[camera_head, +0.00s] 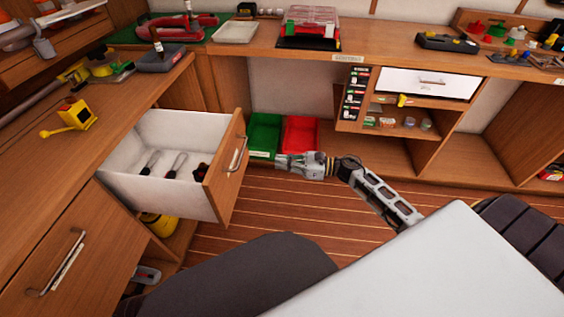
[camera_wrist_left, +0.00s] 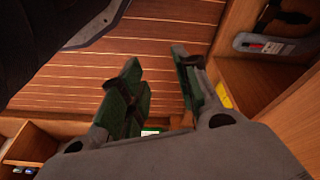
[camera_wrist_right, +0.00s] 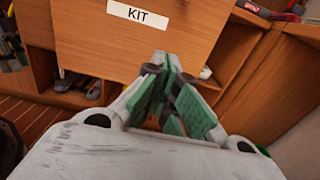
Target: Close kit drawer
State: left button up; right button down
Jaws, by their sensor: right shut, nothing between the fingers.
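The kit drawer (camera_head: 226,178) stands pulled open at the left in the head view. It has a wooden front, a metal handle and white inner walls, and several dark-handled tools lie inside. In the right wrist view its front (camera_wrist_right: 90,45) bears a white "KIT" label. My right gripper (camera_head: 281,161) is to the right of the drawer front, pointing toward it, with a gap between in the head view. It is shut and empty, and its fingers (camera_wrist_right: 165,62) show below the label in the right wrist view. My left gripper (camera_wrist_left: 160,85) is open and empty above the plank floor.
A green bin (camera_head: 264,136) and a red bin (camera_head: 300,134) stand behind my right gripper. A yellow tool (camera_head: 76,115) lies on the left worktop (camera_head: 45,165). A closed lower drawer (camera_head: 50,260) is at the front left. Striped floor (camera_head: 290,205) is clear between.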

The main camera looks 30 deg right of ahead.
pick_arm(q)
jog(key=shift+s+d+r+b, duration=0.1)
jog(key=shift+d+r+b, duration=0.05)
jog(key=shift+r+b, duration=0.4)
pick_arm(e)
jog(key=x, duration=1.2)
pick_arm(q)
jog(key=shift+w+r, duration=0.15)
jog(key=shift+w, duration=0.05)
pick_arm(e)
jog(key=shift+a, duration=0.1)
